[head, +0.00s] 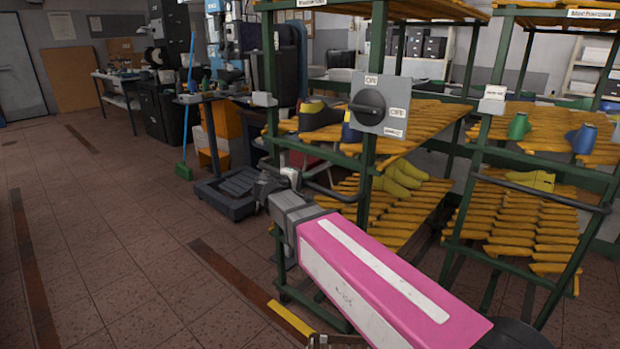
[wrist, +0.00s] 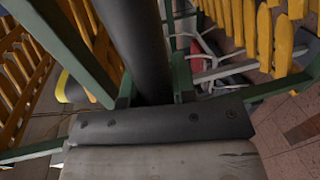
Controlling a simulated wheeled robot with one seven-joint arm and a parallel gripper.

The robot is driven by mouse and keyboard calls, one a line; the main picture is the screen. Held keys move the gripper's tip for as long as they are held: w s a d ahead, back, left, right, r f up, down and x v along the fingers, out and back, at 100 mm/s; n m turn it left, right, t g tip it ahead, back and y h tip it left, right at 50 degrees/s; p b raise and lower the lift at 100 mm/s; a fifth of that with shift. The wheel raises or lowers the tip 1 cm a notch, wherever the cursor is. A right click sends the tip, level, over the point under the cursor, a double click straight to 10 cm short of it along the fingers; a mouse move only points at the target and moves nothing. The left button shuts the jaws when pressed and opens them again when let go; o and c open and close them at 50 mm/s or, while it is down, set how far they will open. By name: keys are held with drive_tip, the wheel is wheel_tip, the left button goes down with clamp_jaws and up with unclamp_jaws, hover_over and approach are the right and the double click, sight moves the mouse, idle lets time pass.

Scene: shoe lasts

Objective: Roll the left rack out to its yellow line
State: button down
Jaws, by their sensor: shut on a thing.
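The left rack (head: 278,232) is a green metal frame with tiers of orange-yellow slats. It carries yellow shoe lasts (head: 404,174) and a grey plate with a dark knob (head: 369,107). Its dark handle bar (head: 335,194) crosses the front and shows large in the wrist view (wrist: 137,45). My gripper (head: 288,180) is shut on this handle at its left part; the fingertips are partly hidden. A yellow line (head: 291,318) lies on the floor by the rack's front foot, partly cut off by the lower frame.
A second green rack (head: 462,215) with its own handle (head: 545,193) stands close on the right. The tiled floor at left is clear.

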drive_tip(key=shift+s, duration=0.2)
drive_tip(key=c, duration=0.9)
unclamp_jaws()
drive_tip(key=shift+a, duration=0.15)
drive_tip(key=v, duration=1.1)
